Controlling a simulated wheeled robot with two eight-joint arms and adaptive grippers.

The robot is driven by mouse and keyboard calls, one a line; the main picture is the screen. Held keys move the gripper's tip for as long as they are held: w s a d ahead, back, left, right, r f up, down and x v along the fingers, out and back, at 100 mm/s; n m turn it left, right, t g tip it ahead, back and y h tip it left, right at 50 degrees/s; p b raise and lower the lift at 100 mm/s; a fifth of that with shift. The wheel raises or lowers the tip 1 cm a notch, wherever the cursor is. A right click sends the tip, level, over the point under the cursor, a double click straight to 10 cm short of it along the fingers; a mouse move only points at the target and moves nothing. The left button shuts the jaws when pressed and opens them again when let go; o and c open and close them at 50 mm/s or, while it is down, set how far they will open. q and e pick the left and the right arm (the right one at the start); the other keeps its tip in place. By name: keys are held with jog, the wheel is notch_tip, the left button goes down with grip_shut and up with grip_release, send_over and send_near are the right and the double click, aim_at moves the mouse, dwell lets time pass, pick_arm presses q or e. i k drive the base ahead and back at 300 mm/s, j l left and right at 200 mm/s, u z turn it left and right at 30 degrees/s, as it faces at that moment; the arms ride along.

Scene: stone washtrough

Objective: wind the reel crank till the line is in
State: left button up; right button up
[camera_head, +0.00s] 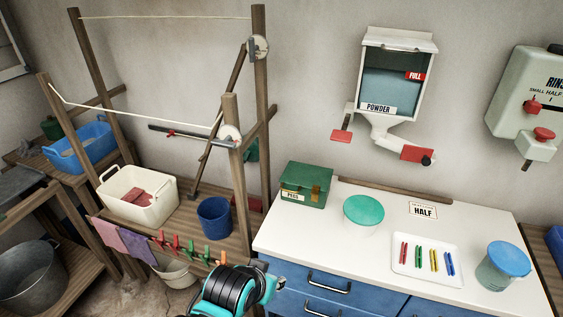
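A wooden line frame stands at the left. One white reel disc (230,135) is on its nearer post, and another white disc (259,47) is near the top of the far post. A pale line (130,108) runs, slightly sagging, from the left post to the nearer disc. A second line (165,17) is stretched across the top. A thin dark bar with a red mark (170,133) reaches left from near the lower disc; I cannot tell whether it is the crank. A black and teal part of my arm shows at the bottom edge. No gripper fingertips show.
A white basin (138,196), a dark blue bucket (214,217) and colored pegs (191,248) are on the frame's shelf and front rail. A white counter (325,235) holds a green box (306,185), tubs and a peg tray (427,268). A powder dispenser (396,75) hangs above.

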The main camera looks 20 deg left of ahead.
aim_at(245, 156)
jog(key=j+z, duration=0.2)
jog(key=j, duration=0.25)
jog(key=j+z, duration=0.2)
jog(key=j, duration=0.25)
jog(key=k+j+z, duration=0.25)
jog(key=j, duration=0.15)
jog(key=j+z, duration=0.2)
jog(key=j, duration=0.25)
jog(key=k+j+z, duration=0.2)
jog(key=j, duration=0.2)
jog(key=i+j, duration=0.05)
